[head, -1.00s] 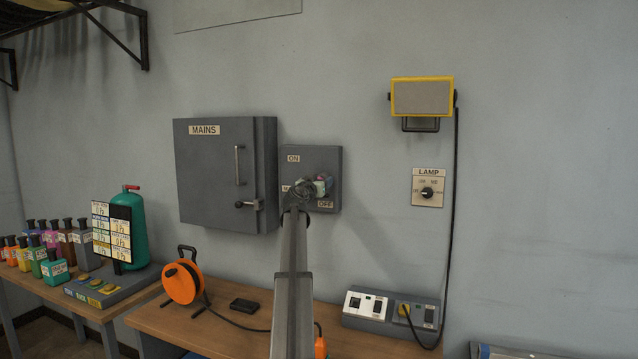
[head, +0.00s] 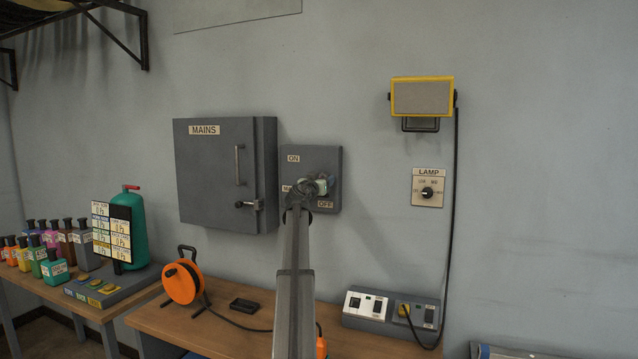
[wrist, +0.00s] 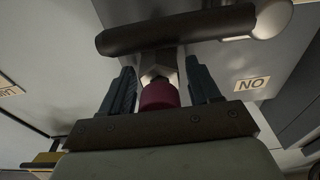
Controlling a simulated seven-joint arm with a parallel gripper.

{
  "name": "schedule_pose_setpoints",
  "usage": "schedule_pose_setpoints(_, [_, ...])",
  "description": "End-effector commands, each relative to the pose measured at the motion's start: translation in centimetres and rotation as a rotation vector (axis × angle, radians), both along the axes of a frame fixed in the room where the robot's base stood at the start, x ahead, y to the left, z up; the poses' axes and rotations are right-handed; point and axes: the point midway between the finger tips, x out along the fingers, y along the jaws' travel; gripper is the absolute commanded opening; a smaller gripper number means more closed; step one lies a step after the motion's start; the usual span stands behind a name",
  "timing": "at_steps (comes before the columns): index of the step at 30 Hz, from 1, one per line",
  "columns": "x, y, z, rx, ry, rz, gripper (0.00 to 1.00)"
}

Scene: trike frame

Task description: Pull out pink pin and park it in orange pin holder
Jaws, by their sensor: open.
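A dark pink, rounded piece that looks like the pink pin (wrist: 160,95) shows in the wrist view, between my two fingers, below a grey metal fitting (wrist: 158,65). My gripper (wrist: 160,74) is open, with one finger on each side of the pink piece and a gap visible at each side. In the head view my gripper (head: 318,187) is at the lower part of the grey ON/OFF switch box (head: 318,157) and hides the pin. I cannot make out an orange pin holder; a small orange object (head: 321,347) is partly hidden behind my arm.
A dark bar with a pale end (wrist: 180,28) crosses just beyond my fingertips. The grey MAINS cabinet (head: 215,175) stands left of the switch box. On the bench are an orange cable reel (head: 181,283), a black tray (head: 244,305) and a socket panel (head: 390,312).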

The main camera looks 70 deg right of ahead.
Motion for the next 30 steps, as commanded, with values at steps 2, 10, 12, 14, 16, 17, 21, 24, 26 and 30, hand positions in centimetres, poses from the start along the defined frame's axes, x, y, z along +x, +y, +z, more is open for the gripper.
schedule_pose_setpoints(2, [0.00, 0.00, 0.00, 0.000, 0.000, 0.000, 0.62])
schedule_pose_setpoints(10, [0.00, 0.00, 0.00, 0.000, 0.000, 0.000, 0.56])
schedule_pose_setpoints(12, [0.00, 0.00, 0.00, 0.000, 0.000, 0.000, 0.49])
schedule_pose_setpoints(14, [0.00, 0.00, 0.00, 0.000, 0.000, 0.000, 0.43])
schedule_pose_setpoints(16, [0.00, 0.00, 0.00, 0.000, 0.000, 0.000, 0.37])
schedule_pose_setpoints(17, [0.00, 0.00, 0.00, 0.000, 0.000, 0.000, 0.34])
schedule_pose_setpoints(21, [0.00, 0.00, 0.00, 0.000, 0.000, 0.000, 0.21])
schedule_pose_setpoints(24, [0.00, 0.00, 0.00, 0.000, 0.000, 0.000, 0.11])
schedule_pose_setpoints(26, [0.00, 0.00, 0.00, 0.000, 0.000, 0.000, 0.05])
schedule_pose_setpoints(30, [0.00, 0.00, 0.00, 0.000, 0.000, 0.000, 0.53])
